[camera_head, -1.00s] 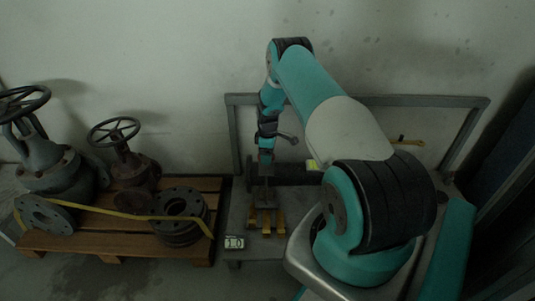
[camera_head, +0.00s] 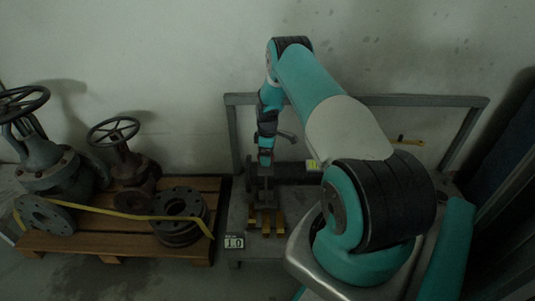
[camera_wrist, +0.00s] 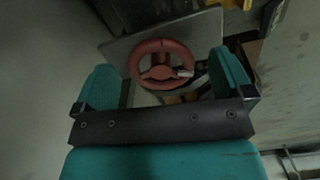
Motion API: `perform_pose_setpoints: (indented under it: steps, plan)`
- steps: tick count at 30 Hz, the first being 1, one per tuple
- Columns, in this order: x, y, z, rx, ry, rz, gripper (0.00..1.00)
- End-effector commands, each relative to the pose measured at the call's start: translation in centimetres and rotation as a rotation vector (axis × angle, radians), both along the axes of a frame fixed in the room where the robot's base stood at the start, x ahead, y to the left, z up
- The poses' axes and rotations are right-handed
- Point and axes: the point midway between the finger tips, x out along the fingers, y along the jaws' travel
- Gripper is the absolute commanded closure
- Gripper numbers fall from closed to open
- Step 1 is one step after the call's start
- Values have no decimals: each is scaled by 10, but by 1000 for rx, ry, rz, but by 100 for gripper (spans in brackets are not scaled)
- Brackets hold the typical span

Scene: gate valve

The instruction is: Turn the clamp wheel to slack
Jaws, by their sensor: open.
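A red hand wheel (camera_wrist: 148,49), a round rim with spokes and a hub, shows in the wrist view. A small pale piece sits at the right of its rim. My gripper (camera_wrist: 162,68) is open, with one teal finger to the left of the wheel and one to the right. The wheel shows in the gap beyond the fingers, and I cannot tell whether either finger touches it. In the head view my gripper (camera_head: 265,168) points down over the grey bench (camera_head: 236,205). I cannot make out the red wheel there.
A wooden pallet (camera_head: 95,243) at the left carries rusty valves (camera_head: 125,165), flanges (camera_head: 178,222) and a yellow strap. Yellow blocks (camera_head: 265,221) and a small display (camera_head: 234,242) are at the bench front. A dark pipe (camera_head: 292,174) and a grey frame (camera_head: 400,101) stand behind.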

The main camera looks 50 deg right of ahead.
Motion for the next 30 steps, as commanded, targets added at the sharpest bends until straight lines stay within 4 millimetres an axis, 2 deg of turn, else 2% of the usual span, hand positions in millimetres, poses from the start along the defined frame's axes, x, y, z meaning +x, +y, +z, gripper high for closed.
perform_pose_setpoints:
  steps: [5,12,18,24,30]
  plan:
    - [1,-1,33,-2,-2,0,2]
    - [0,-1,95,-2,-2,0,2]
    - [0,-1,140,-1,-2,0,2]
    - [0,-1,165,-1,-1,-1,2]
    - [-1,0,171,0,1,-1,2]
